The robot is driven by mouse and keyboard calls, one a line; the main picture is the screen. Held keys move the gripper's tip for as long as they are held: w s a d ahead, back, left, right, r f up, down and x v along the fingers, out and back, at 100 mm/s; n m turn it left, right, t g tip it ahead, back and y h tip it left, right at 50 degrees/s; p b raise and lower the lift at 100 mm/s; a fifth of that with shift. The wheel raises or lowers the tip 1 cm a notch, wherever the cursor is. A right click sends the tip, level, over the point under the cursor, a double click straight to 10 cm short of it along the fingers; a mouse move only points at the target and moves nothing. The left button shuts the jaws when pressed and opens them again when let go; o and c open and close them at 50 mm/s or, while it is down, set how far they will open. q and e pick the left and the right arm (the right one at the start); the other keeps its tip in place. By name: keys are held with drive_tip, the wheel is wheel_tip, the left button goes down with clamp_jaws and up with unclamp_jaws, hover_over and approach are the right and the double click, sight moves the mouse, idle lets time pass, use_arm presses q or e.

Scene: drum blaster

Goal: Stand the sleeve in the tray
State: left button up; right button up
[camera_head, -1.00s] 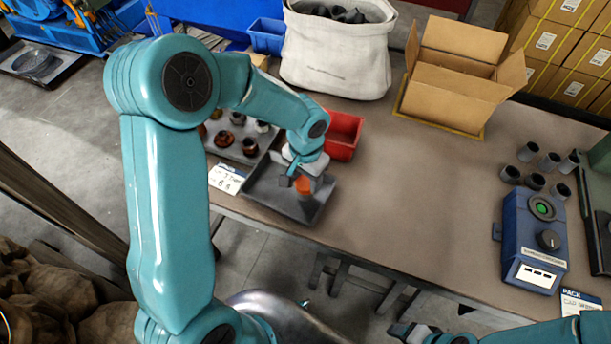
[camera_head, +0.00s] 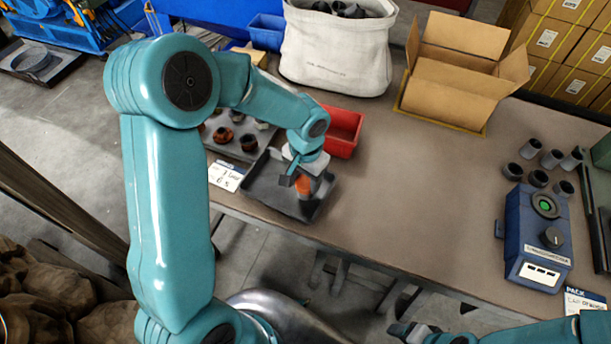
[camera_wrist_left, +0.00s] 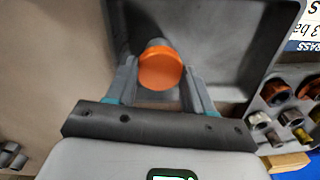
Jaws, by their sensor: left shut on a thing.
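The sleeve (camera_wrist_left: 160,68) shows in the left wrist view as a short piece with an orange end and a grey body behind it. In the head view its orange part (camera_head: 303,186) shows just under my left gripper (camera_head: 300,178). The left gripper's two fingers (camera_wrist_left: 158,88) stand on either side of the sleeve and are shut on it. The sleeve is over the dark grey tray (camera_head: 268,196); I cannot tell whether its lower end touches the tray floor. The tray's corner (camera_wrist_left: 225,60) also shows around it. My right gripper (camera_head: 408,331) is at the bottom edge, partly cut off.
A grey holder (camera_head: 222,151) with several fittings stands behind the tray, and a red bin (camera_head: 341,134) is behind it to the right. A blue control box (camera_head: 535,245), several grey sleeves (camera_head: 537,179) and an open carton (camera_head: 455,85) stand further right. The middle table is clear.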

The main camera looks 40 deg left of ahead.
use_arm(q)
drive_tip(key=shift+f, duration=0.15)
drive_tip(key=o, duration=1.3)
drive_tip(key=shift+o, duration=0.2)
wheel_tip(320, 180, up, 16)
drive_tip(key=shift+r+p, duration=0.2)
drive_tip(key=shift+p, duration=0.1)
drive_tip(key=shift+s+d, duration=0.1)
drive_tip(key=shift+s, duration=0.05)
